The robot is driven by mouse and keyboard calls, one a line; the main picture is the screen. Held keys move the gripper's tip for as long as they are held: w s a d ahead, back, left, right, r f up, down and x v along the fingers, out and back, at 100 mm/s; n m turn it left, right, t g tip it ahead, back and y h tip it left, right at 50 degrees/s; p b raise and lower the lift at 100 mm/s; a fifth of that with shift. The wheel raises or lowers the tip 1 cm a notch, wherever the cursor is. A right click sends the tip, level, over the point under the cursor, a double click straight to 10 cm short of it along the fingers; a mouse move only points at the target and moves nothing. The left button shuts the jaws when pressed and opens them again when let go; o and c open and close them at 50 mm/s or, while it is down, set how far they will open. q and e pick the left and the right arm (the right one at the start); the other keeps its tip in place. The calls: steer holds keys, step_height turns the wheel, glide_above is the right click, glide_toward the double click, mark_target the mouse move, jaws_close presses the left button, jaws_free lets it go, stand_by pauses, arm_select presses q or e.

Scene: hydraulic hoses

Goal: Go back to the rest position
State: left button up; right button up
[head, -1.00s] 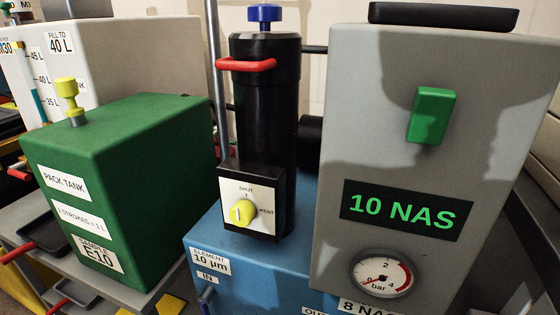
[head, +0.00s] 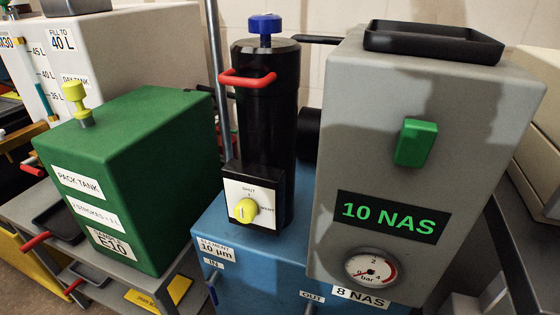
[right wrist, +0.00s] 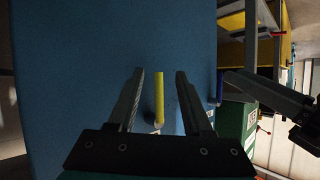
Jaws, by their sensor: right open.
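My right gripper (right wrist: 158,103) shows in the right wrist view. Its two dark fingers are apart, with clear gaps on both sides of a yellow bar (right wrist: 159,97) that appears between them against a blue surface. I cannot tell how far the bar is from the fingertips. A dark jointed part (right wrist: 275,96) at the right of that view looks like my left gripper; its jaws cannot be made out. Neither gripper shows in the head view.
The head view shows a green pack tank (head: 150,135), a black filter cylinder (head: 268,120) with a yellow knob (head: 245,210), a blue base (head: 240,285) and a grey 10 NAS unit (head: 350,150). A black tray (head: 435,40) lies on the grey unit.

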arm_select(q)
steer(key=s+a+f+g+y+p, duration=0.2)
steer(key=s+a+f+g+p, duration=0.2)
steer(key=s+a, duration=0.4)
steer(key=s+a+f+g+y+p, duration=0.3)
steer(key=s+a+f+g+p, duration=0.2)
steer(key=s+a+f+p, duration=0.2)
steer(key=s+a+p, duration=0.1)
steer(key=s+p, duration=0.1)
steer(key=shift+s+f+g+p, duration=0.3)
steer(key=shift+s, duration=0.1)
arm_select(e)
steer(key=s+d+f+g+h, duration=0.2)
steer(key=s+d+f+g, duration=0.2)
steer(key=s+d, duration=0.4)
steer(key=s+d+f+g+h, duration=0.3)
steer(key=s+d+f+g, duration=0.2)
steer(key=s+d+f, duration=0.2)
steer(key=s+d, duration=0.1)
steer(key=s, duration=0.1)
steer(key=shift+s+f+g, duration=0.3)
steer(key=shift+s, duration=0.1)
